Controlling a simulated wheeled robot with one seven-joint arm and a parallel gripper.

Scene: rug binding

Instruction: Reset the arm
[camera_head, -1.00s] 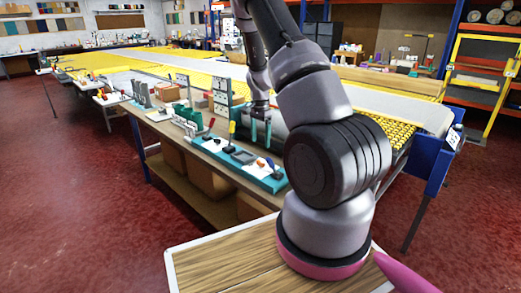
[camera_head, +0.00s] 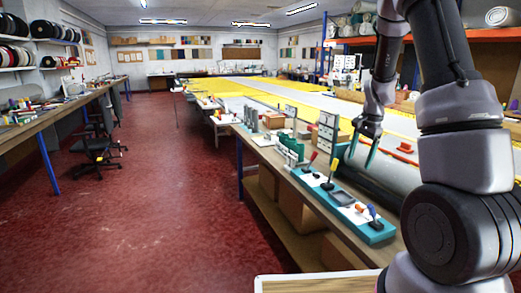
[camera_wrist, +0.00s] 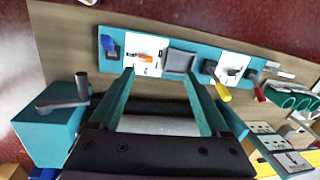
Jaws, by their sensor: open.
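My gripper (camera_head: 361,160) hangs from my arm at the right of the head view, pointing down near the front edge of the long worktable. Its two teal fingers stand apart with nothing between them. In the wrist view the open gripper (camera_wrist: 159,74) shows both fingers reaching toward a teal tool board (camera_wrist: 152,82), with a gap between them. The same teal tool board (camera_head: 378,232) lies along the table edge in the head view. It carries small tools with red, yellow, blue and orange parts.
A grey roll (camera_head: 405,178) lies behind the board, close to my gripper. Grey-white panels (camera_head: 327,133) and green spools or clamps stand farther along the worktable. A side bench (camera_head: 60,112) and a black chair (camera_head: 97,145) are at left. The red floor (camera_head: 170,210) between is clear.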

